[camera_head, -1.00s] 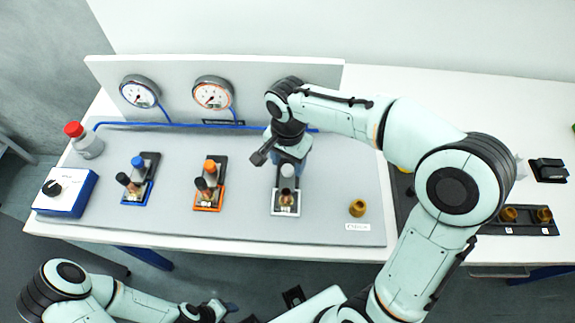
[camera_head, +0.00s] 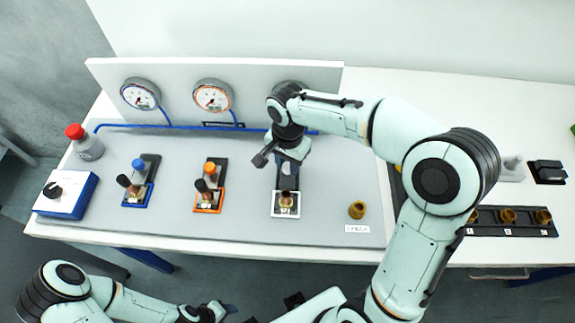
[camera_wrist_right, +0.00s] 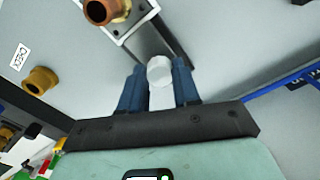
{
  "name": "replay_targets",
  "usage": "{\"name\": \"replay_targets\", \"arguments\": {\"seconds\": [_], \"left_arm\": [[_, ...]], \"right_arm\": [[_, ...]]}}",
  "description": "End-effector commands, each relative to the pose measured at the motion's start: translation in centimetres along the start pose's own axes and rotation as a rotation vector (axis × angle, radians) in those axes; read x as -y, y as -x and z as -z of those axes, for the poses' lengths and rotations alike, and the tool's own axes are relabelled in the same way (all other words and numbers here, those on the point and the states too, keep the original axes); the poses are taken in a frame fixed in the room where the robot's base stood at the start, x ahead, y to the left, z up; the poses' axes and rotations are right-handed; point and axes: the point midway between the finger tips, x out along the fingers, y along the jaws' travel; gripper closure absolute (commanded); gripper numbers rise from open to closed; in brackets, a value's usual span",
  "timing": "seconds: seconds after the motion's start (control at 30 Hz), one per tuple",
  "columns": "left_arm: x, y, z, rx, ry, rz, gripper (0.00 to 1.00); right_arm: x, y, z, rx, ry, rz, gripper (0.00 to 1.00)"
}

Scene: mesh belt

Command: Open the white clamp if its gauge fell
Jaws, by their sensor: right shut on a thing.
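The white clamp (camera_head: 285,211) stands on the grey panel, with a brass fitting (camera_head: 286,199) in its white-edged base. My right gripper (camera_head: 287,164) is above the rear of this clamp, shut on its white knob. In the right wrist view the white knob (camera_wrist_right: 159,70) sits between the two blue fingers, and the brass fitting (camera_wrist_right: 106,10) shows apart from it. The gauge behind the white clamp is mostly hidden by my right arm, so its needle cannot be read. My left gripper (camera_head: 226,309) is low at the bottom edge, its jaws unclear.
A blue clamp (camera_head: 138,190) and an orange clamp (camera_head: 209,196) stand to the left, with a blue-rimmed gauge (camera_head: 140,94) and an orange-rimmed gauge (camera_head: 213,96) behind. A loose brass cap (camera_head: 357,209) lies right of the white clamp.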

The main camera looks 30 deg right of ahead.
Motion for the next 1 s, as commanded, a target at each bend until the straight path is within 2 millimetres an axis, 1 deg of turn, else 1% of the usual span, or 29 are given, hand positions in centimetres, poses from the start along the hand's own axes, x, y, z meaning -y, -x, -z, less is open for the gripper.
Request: {"name": "replay_targets", "arguments": {"seconds": [0.03,0.07,0.3,0.33,0.4,0.67,0.77,0.87,0.97,1.0], "left_arm": [[-0.3,0.6,0.3,-0.005,-0.002,-0.002,0.44],[-0.4,0.7,0.4,-0.005,-0.002,-0.002,0.44],[-0.3,0.5,0.3,-0.004,-0.002,-0.001,0.44],[-0.3,0.5,0.3,-0.004,-0.001,-0.001,0.44],[-0.3,0.5,0.3,-0.004,-0.001,-0.001,0.44],[-0.3,0.5,0.3,-0.004,-0.002,-0.001,0.44],[-0.3,0.6,0.3,-0.004,-0.002,-0.002,0.44],[-0.4,0.7,0.4,-0.006,-0.002,-0.002,0.44],[-0.6,1.1,0.6,-0.008,-0.003,-0.003,0.44],[-0.7,1.2,0.7,-0.01,-0.004,-0.003,0.44]], "right_arm": [[0.5,0.4,0.8,-0.003,-0.003,0.003,1.0],[0.6,0.3,1.0,-0.003,-0.002,0.003,1.0],[0.6,0.2,1.2,-0.008,-0.002,0.008,1.0],[0.6,0.2,1.2,-0.008,-0.002,0.008,0.62],[0.6,0.2,1.2,-0.008,-0.002,0.007,0.43],[0.5,0.2,1.1,-0.004,-0.001,0.003,0.43],[0.5,0.6,1.0,-0.004,-0.001,0.004,0.43],[0.6,1.8,1.1,-0.006,-0.002,0.007,0.43],[0.6,3.8,1.1,-0.007,-0.002,0.008,0.43],[0.7,4.8,1.1,-0.007,-0.002,0.008,0.43]]}}
